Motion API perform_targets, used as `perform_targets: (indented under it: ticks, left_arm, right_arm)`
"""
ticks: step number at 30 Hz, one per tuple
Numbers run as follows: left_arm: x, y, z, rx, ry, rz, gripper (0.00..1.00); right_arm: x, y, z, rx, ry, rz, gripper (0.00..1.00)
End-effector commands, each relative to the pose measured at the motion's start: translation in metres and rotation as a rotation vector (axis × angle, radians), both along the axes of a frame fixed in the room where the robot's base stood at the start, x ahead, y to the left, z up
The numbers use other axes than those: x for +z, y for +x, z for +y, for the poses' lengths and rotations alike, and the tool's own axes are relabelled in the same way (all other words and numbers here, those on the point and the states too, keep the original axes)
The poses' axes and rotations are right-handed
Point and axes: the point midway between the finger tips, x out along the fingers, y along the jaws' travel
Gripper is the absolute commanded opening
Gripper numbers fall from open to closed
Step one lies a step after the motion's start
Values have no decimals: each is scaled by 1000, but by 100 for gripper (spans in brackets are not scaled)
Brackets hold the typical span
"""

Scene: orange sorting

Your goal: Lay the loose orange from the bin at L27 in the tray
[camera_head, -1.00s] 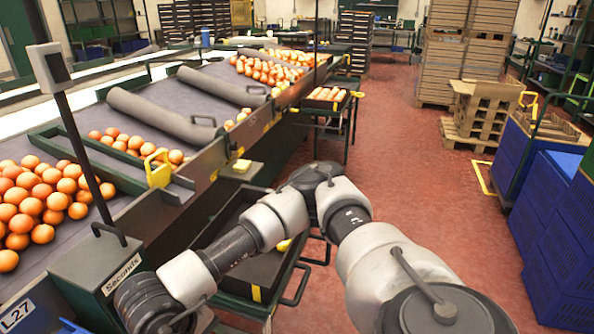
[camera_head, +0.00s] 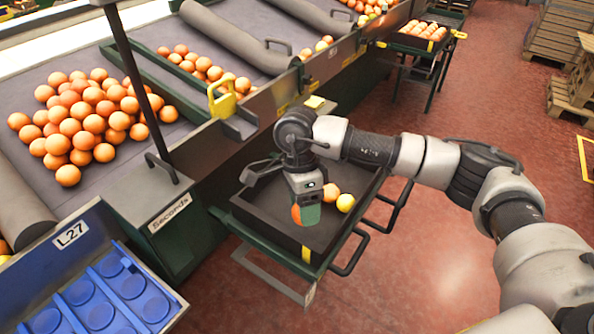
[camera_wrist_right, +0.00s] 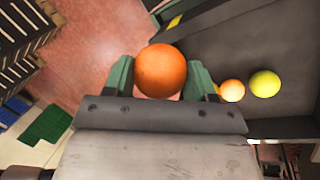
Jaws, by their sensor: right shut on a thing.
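My right gripper (camera_head: 307,208) points down over the dark bin (camera_head: 250,206), its green fingers closed on an orange (camera_head: 296,214). In the right wrist view the held orange (camera_wrist_right: 160,70) sits between the two fingers (camera_wrist_right: 160,84). Another orange fruit (camera_head: 330,192) and a yellow one (camera_head: 346,203) lie inside the bin; both also show in the right wrist view. The blue tray (camera_head: 60,297) with round recesses is at the lower left, beside the L27 label (camera_head: 70,234); the recesses in view look empty. My left gripper is not in view.
A green box marked Seconds (camera_head: 165,225) and a dark post (camera_head: 130,75) stand between the bin and the blue tray. The sloping conveyor (camera_head: 100,170) behind bears piles of oranges. Red floor (camera_head: 420,270) is open to the right.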

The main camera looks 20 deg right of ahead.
Motion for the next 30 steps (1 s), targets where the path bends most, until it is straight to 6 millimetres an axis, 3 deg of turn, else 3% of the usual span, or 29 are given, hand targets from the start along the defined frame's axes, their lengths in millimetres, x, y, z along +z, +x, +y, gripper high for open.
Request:
perform_targets:
  ticks: [5,12,18,24,30]
  left_arm:
    - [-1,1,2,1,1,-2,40]
    - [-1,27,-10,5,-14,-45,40]
    - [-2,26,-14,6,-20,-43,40]
    - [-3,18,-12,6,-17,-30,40]
    - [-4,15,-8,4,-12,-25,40]
  right_arm:
    - [-1,30,4,-595,3,4,31]
    - [-3,65,3,-1353,3,2,31]
    - [-9,91,-4,-1945,2,0,31]
    - [-17,110,-13,-2424,1,-1,31]
    - [-22,118,-20,-2677,0,-1,31]
